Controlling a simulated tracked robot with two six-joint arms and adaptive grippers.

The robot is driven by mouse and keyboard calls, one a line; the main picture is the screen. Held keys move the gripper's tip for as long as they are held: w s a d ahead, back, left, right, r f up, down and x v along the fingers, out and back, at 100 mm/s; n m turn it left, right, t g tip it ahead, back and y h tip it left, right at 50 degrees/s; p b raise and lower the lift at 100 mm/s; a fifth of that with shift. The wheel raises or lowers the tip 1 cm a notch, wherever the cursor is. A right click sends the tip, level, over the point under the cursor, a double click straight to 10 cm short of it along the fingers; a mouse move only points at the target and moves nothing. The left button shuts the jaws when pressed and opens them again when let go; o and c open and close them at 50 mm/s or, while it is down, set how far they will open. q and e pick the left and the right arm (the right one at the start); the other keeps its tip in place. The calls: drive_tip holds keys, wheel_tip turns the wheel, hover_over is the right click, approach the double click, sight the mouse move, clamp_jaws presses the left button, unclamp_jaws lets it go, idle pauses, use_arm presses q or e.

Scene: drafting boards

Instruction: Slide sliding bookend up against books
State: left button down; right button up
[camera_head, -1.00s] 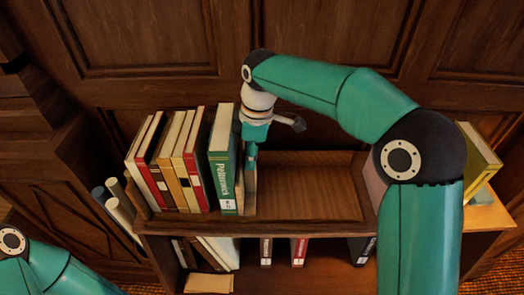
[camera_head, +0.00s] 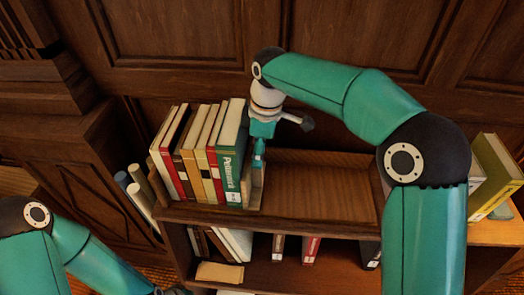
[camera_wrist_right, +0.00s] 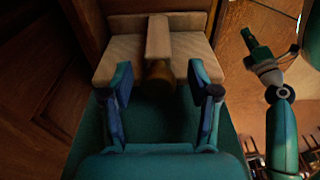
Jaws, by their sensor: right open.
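The sliding bookend (camera_head: 257,187) is a pale wooden piece standing on the shelf just right of the green book (camera_head: 229,165), apparently against it. In the right wrist view the bookend (camera_wrist_right: 112,55) shows a raised middle rib and a dark brass-coloured knob. The row of books (camera_head: 193,150) leans slightly at the left of the shelf, with no clear gap between them. My right gripper (camera_head: 259,160) is down at the bookend's right side. In its wrist view the open fingers (camera_wrist_right: 160,80) straddle the knob; contact is unclear. My left gripper (camera_wrist_right: 251,42) shows small in that view, its opening unclear.
The upper shelf (camera_head: 315,190) is bare right of the bookend. A lower shelf holds several books (camera_head: 310,249). Rolled papers (camera_head: 140,195) stand at left, and a yellow-green book (camera_head: 495,175) stands at far right. Wood panelling closes off the back.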

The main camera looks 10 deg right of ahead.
drive_tip(key=r, duration=0.6)
drive_tip(key=d+r, duration=0.1)
drive_tip(key=r, duration=0.2)
drive_tip(key=shift+s+d+r, duration=0.1)
drive_tip(key=shift+s+r, duration=0.05)
drive_tip(key=shift+r, duration=0.15)
